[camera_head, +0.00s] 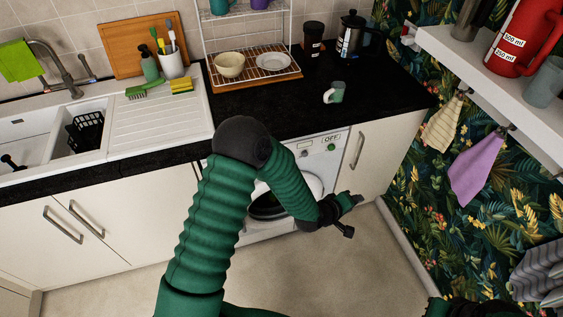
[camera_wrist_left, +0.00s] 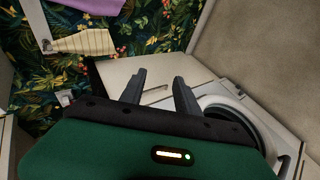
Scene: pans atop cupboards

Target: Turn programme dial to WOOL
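The white washing machine (camera_head: 312,157) is under the black counter in the head view, partly hidden behind my left arm. Its display (camera_head: 330,139) appears to read OFF. A small green round control (camera_head: 331,148) sits just below the display; I cannot tell whether it is the programme dial, and WOOL is not legible. My left gripper (camera_head: 353,216) is open and empty, in front of the machine's right side and below the panel. Its spread fingers (camera_wrist_left: 160,90) show in the left wrist view, with the round door (camera_wrist_left: 232,112) at right.
A white cupboard door (camera_head: 375,155) with a vertical handle stands right of the machine. A mug (camera_head: 334,93) is on the counter above. A shelf (camera_head: 490,85) and hanging cloths (camera_head: 475,175) are at right. The floor (camera_head: 350,280) in front is clear.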

